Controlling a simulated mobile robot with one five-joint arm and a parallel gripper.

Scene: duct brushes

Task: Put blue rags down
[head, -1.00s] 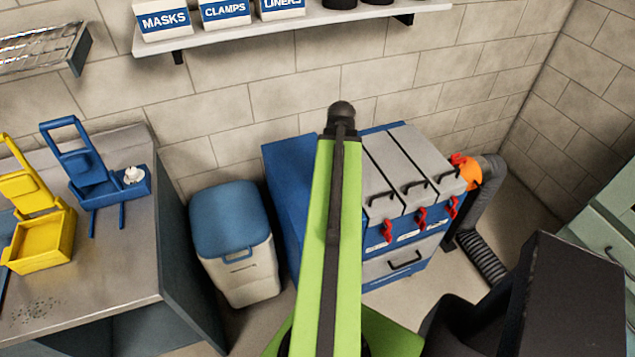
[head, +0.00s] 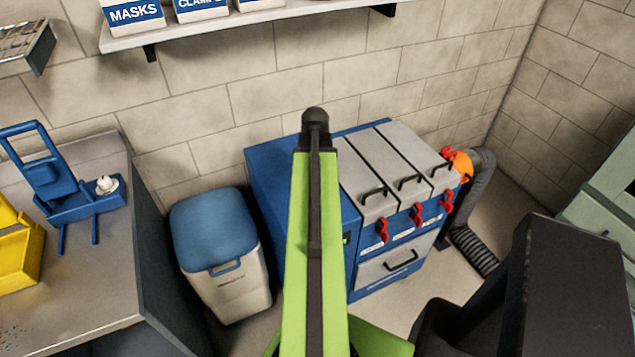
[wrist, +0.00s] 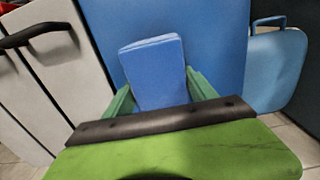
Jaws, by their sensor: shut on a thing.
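The blue rags (wrist: 152,68) show in the wrist view as a folded, block-like blue stack. My gripper (wrist: 160,84) is shut on them, with a green finger on either side. They are in front of the blue top of the machine (wrist: 215,40); I cannot tell whether they touch it. In the head view my green arm reaches towards the blue and grey machine (head: 270,170), and the gripper and rags are hidden.
A bin with a blue lid (head: 212,222) stands left of the machine. A workbench (head: 95,290) at left holds a blue holder (head: 80,205) and a yellow holder (head: 20,250). A wall shelf (head: 220,28) is above. A grey hose (head: 470,215) is at right.

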